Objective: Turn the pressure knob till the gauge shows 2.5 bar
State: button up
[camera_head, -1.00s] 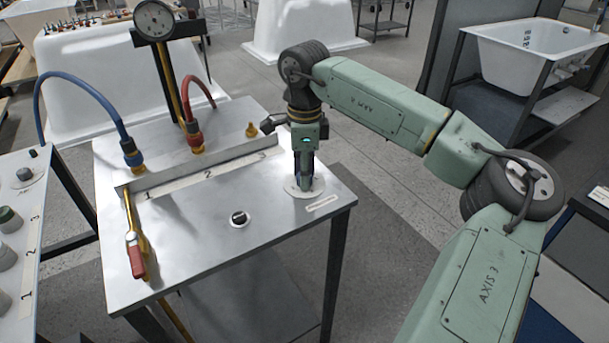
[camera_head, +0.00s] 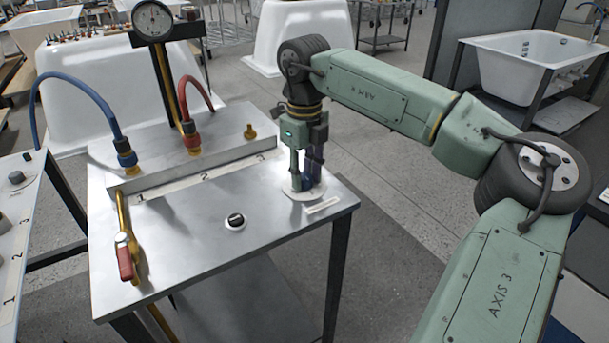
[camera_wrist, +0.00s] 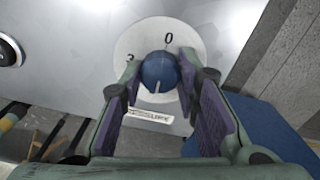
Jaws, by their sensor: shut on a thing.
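The pressure knob (camera_wrist: 160,70) is blue and round, on a white dial plate marked 0 and 3. Its white pointer line points toward the bottom of the wrist view, slightly left. My gripper (camera_wrist: 160,74) is shut on the knob, with one purple-padded finger on each side. In the head view my gripper (camera_head: 305,184) points down at the dial plate (camera_head: 294,194) near the bench's right corner, and the knob is hidden between the fingers.
The metal bench (camera_head: 185,235) carries a black switch (camera_head: 236,221), a red-handled valve (camera_head: 125,262), a blue hose (camera_head: 75,80) and a red hose (camera_head: 196,90). A side panel (camera_head: 15,215) stands at the left. The bench top around the dial plate is mostly clear.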

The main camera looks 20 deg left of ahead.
aim_at(305, 176)
jog(key=shift+m, duration=0.3)
jog(key=o, duration=1.2)
jog(key=shift+c, duration=0.2)
notch_tip(305, 176, up, 12)
dwell(0.4)
